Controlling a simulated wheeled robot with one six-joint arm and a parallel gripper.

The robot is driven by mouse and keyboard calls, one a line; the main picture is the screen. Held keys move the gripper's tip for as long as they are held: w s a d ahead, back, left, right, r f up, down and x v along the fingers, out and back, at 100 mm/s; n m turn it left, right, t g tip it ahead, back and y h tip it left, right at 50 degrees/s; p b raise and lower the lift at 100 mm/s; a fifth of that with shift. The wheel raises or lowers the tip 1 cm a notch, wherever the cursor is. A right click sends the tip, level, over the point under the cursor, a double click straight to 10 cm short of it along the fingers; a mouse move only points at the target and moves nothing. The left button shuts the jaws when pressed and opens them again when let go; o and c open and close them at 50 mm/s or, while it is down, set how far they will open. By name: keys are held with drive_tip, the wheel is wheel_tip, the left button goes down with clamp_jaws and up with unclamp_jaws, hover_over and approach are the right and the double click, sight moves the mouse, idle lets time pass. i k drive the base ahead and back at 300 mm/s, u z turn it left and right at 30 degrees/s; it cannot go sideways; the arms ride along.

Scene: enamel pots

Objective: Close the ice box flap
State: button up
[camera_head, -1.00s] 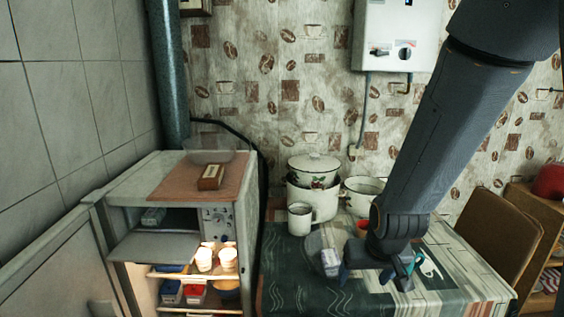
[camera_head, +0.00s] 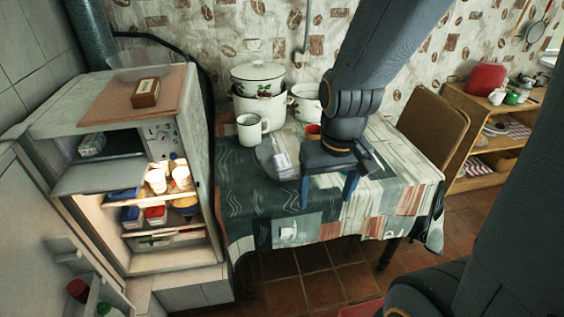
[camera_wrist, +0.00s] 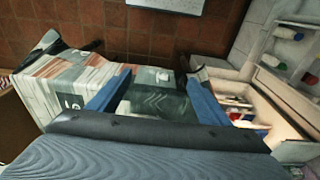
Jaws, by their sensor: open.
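The ice box flap (camera_head: 100,177) is a flat grey panel. It lies folded down and open, sticking out of the front of the fridge below the ice box compartment (camera_head: 125,146). A pale packet (camera_head: 92,144) lies inside the compartment. My gripper (camera_head: 328,195), with blue fingers, is open and empty above the front part of the table, to the right of the fridge and well apart from the flap. In the wrist view, the fingers (camera_wrist: 155,95) are spread wide above the tablecloth. I cannot make out the flap there.
The fridge door (camera_head: 35,215) stands open at the left, with bottles on its shelf. Cups and tubs fill the fridge shelves under the flap. A mug (camera_head: 250,129) and enamel pots (camera_head: 258,90) stand on the table (camera_head: 250,195). Bare floor (camera_head: 310,275) shows in front.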

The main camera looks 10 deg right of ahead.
sight(115, 175)
drive_tip(key=u, duration=0.4)
drive_tip(key=i, duration=0.3)
drive_tip(key=u, duration=1.1)
